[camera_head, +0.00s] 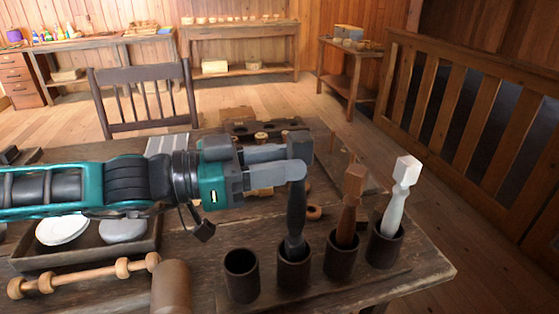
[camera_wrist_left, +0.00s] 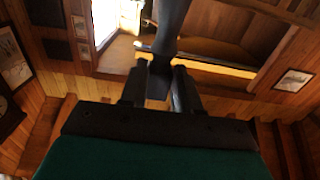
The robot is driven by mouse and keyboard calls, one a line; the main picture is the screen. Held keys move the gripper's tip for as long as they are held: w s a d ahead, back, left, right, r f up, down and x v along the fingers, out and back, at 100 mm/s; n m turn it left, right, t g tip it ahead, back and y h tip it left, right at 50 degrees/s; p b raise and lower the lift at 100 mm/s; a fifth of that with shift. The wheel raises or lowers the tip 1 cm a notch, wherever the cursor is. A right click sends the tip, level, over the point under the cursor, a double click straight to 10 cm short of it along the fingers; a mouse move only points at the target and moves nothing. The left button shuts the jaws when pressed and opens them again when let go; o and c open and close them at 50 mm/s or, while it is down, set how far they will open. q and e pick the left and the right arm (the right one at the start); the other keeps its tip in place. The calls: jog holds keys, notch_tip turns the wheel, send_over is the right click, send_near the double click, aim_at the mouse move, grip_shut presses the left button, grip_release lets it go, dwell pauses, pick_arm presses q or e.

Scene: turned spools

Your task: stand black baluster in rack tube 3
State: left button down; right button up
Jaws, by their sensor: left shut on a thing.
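The black baluster (camera_head: 296,215) stands near upright, its lower end inside the mouth of the second tube from the left (camera_head: 293,273) of the rack. My left gripper (camera_head: 300,158) comes in from the left and is shut on its upper part. In the left wrist view the dark baluster (camera_wrist_left: 171,28) runs up from between the fingers (camera_wrist_left: 162,88). A brown baluster (camera_head: 351,200) stands in the third tube from the left (camera_head: 341,262), and a white one (camera_head: 398,200) in the rightmost tube (camera_head: 385,250). The leftmost tube (camera_head: 242,280) looks empty. My right gripper is out of view.
The rack's base (camera_head: 330,288) lies near the table's front right edge. A tray (camera_head: 90,255) with pale dishes and a turned rod with rings (camera_head: 85,277) lie at left. A brown cylinder (camera_head: 171,287) lies left of the rack. Small spools sit behind my gripper.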

pick_arm(q)
jog(key=shift+f, duration=0.3)
jog(key=shift+f+b, duration=0.15)
jog(key=shift+b, duration=0.15)
notch_tip(320, 180, down, 3)
jog(key=b, duration=0.2)
jog(key=shift+b, duration=0.3)
jog(key=shift+r, duration=0.2)
jog(key=c, duration=0.7)
grip_release()
jog(key=shift+c, duration=0.2)
